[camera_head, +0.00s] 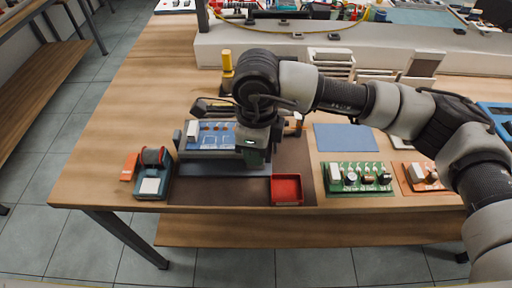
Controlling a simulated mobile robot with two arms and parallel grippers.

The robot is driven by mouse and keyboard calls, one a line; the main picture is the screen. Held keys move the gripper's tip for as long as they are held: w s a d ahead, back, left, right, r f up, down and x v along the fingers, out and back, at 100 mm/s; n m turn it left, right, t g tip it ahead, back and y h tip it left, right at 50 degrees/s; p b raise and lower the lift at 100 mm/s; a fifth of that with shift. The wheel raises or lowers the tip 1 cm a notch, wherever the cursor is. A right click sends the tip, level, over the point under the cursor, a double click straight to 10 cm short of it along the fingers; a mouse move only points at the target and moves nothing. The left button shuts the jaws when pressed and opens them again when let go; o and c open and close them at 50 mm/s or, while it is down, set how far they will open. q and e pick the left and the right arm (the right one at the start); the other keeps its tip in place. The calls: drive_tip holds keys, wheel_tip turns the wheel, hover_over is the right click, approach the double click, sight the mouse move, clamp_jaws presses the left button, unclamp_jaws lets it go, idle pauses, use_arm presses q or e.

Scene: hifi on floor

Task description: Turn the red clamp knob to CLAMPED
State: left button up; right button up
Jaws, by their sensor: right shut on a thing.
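A grey fixture (187,154) holding a blue circuit board (212,135) stands on the brown mat, left of the table's middle. My right gripper (253,163) points down at the fixture's right end and is shut. The red clamp knob itself does not show; my gripper and wrist cover that end of the fixture. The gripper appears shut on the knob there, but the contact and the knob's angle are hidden. No CLAMPED marking can be read. My left gripper is not in view.
A red tray (286,190) lies at the mat's front edge. A solder spool stand (153,174) is left of the fixture. A green board (357,178) and a blue pad (347,138) lie to the right. A yellow-topped item (227,62) stands behind. Bare wood is free at left.

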drive_tip(key=o, duration=0.9)
drive_tip(key=r, duration=1.1)
drive_tip(key=shift+w+b, duration=0.25)
drive_tip(key=shift+b, duration=0.15)
drive_tip(key=shift+f, duration=0.1)
